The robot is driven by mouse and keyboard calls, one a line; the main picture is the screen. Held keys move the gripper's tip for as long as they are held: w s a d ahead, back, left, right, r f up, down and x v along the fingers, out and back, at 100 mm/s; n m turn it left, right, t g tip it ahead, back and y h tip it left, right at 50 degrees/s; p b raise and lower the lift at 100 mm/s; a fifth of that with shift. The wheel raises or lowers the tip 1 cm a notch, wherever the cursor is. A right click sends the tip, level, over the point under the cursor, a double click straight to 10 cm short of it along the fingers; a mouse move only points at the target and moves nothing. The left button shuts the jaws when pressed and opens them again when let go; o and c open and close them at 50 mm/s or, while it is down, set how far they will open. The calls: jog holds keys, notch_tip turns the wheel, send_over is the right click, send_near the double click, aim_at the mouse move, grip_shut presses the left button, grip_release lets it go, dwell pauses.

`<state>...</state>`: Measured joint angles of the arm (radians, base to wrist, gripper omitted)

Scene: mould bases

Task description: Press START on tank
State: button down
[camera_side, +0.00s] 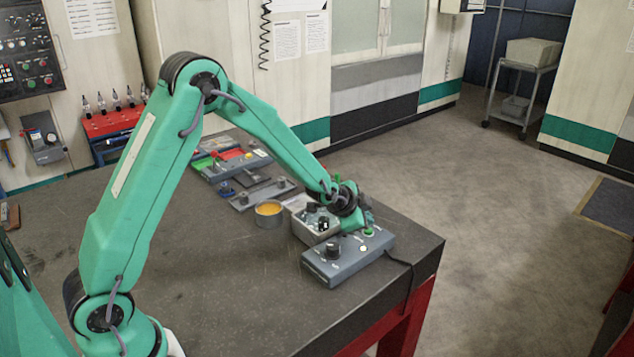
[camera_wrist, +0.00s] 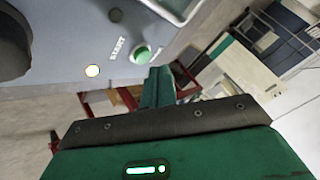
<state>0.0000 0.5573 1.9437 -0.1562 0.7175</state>
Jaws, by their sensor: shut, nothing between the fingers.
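The grey control box (camera_side: 340,268) sits near the table's front right corner, with a black knob (camera_side: 332,248), a lit lamp (camera_side: 363,248) and a green button (camera_side: 368,232). In the wrist view, the green button (camera_wrist: 141,54) is beside the word START, and the lit lamp (camera_wrist: 92,71) is to its left. A metal tank (camera_side: 306,232) holding dark parts stands behind the box. My gripper (camera_side: 367,222) is shut and empty, pointing down close to the green button. In the wrist view its fingertips (camera_wrist: 160,72) appear just beside the button. I cannot tell whether they touch it.
A round tin with orange contents (camera_side: 269,208) stands left of the tank. Further back are a grey plate with knobs (camera_side: 262,193) and a grey box with coloured parts (camera_side: 230,165). A black cable (camera_side: 408,275) runs over the table edge. The table's left front is clear.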

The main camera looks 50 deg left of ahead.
aim_at(364, 235)
notch_tip(364, 235, up, 5)
jog(key=shift+f, duration=0.1)
dwell(0.6)
dwell(0.5)
jog(key=s+r+n+g, duration=0.2)
jog(key=s+r+n, duration=0.2)
jog(key=s+r, duration=1)
jog(key=s+n+g, duration=0.1)
jog(key=s+n, duration=0.3)
jog(key=s, duration=1.7)
jog(key=shift+f+g, duration=0.3)
